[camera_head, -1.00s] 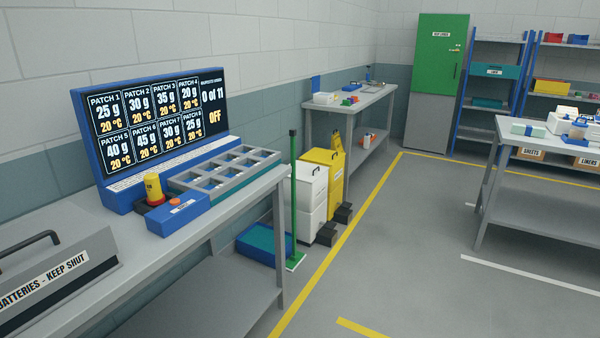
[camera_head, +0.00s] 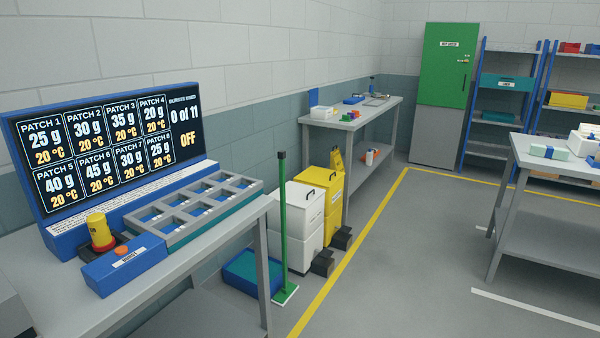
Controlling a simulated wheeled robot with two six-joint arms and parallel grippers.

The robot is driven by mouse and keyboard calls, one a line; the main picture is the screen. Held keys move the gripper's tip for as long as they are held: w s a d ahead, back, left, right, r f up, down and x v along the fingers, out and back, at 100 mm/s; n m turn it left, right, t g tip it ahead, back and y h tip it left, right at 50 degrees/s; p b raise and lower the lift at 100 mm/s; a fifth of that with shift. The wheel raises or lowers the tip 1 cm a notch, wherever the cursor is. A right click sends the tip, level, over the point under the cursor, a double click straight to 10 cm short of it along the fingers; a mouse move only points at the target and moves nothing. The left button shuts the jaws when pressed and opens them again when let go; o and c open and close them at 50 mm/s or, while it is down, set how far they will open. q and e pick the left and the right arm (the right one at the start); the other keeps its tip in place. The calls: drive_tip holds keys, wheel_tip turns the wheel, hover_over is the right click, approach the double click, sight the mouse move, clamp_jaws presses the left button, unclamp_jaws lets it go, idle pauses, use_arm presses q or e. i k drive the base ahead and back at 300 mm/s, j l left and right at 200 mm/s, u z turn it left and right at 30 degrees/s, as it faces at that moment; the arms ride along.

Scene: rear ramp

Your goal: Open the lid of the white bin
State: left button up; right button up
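The white bin (camera_head: 296,216) stands on the floor beyond the near workbench, against the left wall. Its lid (camera_head: 293,201) is shut, with a dark handle on top. A dark pedal block (camera_head: 322,263) sits at its foot on the right. A green pole stands in front of its left part and hides some of it. A yellow bin (camera_head: 324,190) stands right behind it. Neither of my grippers shows in the head view.
The near workbench (camera_head: 236,226) carries the patch display (camera_head: 110,140), a grey compartment tray (camera_head: 205,205) and a blue button box (camera_head: 124,264). The green broom (camera_head: 283,220) and a blue tray (camera_head: 250,270) stand before the bins.

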sight(301, 196)
drive_tip(key=i+l+z, duration=0.4)
drive_tip(key=i, duration=0.5)
drive_tip(key=i+z, duration=0.4)
drive_tip(key=i, duration=0.45)
